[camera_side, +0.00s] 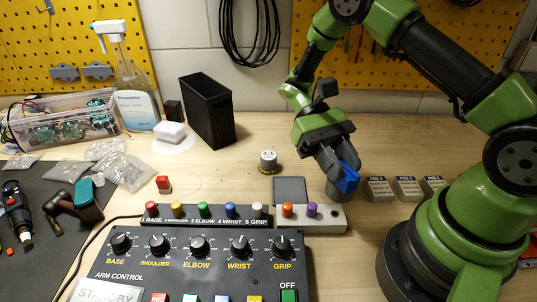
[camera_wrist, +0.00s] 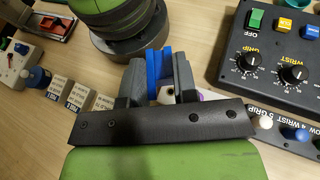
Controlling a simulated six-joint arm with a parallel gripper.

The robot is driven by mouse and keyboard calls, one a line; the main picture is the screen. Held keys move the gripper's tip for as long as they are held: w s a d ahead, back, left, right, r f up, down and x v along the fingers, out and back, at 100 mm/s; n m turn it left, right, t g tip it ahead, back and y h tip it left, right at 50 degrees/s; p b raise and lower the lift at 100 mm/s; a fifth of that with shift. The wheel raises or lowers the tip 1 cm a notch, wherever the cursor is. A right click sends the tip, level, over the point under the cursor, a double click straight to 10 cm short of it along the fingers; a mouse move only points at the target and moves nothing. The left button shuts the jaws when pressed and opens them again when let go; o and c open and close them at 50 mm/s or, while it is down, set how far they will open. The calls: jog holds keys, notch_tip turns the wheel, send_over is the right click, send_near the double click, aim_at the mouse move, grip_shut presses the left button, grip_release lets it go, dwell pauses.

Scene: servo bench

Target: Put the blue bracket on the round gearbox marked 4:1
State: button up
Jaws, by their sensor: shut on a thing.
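The blue bracket (camera_side: 347,180) is between the fingers of my gripper (camera_side: 338,165), which is shut on it. It also shows in the wrist view (camera_wrist: 153,68), upright between the two dark fingers. The round gearbox marked 4:1 (camera_side: 268,164) stands on the bench to the left of my gripper, apart from it, with a pale top and a dark base.
Small labelled boxes (camera_side: 407,188) stand at right. A black bin (camera_side: 207,112) stands behind left.

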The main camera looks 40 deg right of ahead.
jog(key=w+a+m+t+y, duration=0.2)
jog(key=w+m+t+y, duration=0.65)
jog(key=w+m, duration=0.2)
jog(key=m+t, duration=0.8)
jog(key=t, duration=0.2)
send_over(272, 154)
jog(key=shift+a+f+g+h, duration=0.1)
jog(key=shift+f+g+h, duration=0.15)
jog(key=shift+f, duration=3.05)
jog(key=shift+f, duration=0.1)
jog(key=o, duration=0.9)
